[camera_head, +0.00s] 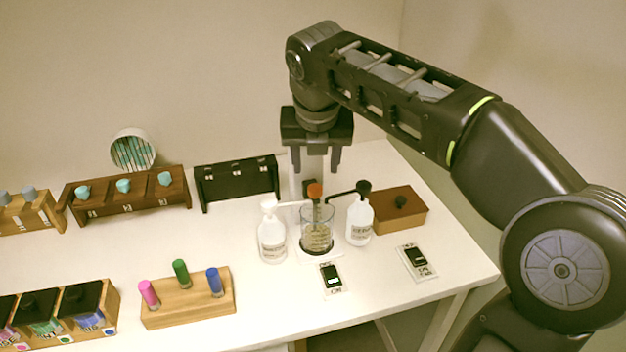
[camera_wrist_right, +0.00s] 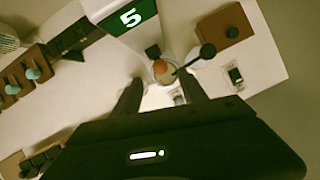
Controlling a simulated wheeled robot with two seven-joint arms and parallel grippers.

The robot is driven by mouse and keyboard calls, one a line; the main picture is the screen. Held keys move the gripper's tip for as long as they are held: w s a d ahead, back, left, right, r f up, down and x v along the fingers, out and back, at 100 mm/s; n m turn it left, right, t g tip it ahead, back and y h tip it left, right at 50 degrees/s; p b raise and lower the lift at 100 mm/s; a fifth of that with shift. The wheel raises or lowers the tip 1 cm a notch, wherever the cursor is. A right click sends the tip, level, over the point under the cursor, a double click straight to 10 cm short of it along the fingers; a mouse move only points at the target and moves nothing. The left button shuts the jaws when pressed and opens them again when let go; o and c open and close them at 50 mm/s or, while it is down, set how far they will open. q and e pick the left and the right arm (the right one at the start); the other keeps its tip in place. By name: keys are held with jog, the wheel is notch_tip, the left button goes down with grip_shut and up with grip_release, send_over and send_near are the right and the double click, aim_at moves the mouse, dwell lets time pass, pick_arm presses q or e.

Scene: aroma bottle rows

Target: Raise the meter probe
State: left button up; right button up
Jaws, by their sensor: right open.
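The meter probe has an orange top (camera_head: 314,190) and stands upright in a glass beaker (camera_head: 317,236) at the middle of the table. Its orange top also shows in the right wrist view (camera_wrist_right: 160,67). My right gripper (camera_head: 316,168) points down with its fingers apart, above and slightly behind the orange top, holding nothing. In the right wrist view the right gripper (camera_wrist_right: 162,88) has its two fingers spread, with the orange top beyond them. A white meter box with a green display reading 5 (camera_wrist_right: 131,17) stands close by. My left gripper is out of view.
White bottles flank the beaker, a white-topped one (camera_head: 271,238) left and a black-topped one (camera_head: 360,222) right. A brown box (camera_head: 399,212) with a black knob is at right. A wooden stand with coloured vials (camera_head: 188,302) is at front left. Racks line the left side.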

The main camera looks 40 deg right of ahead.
aim_at(315, 186)
jog(key=x, duration=0.8)
jog(key=shift+r, duration=0.1)
jog(key=shift+c, duration=0.4)
grip_shut()
dwell(0.9)
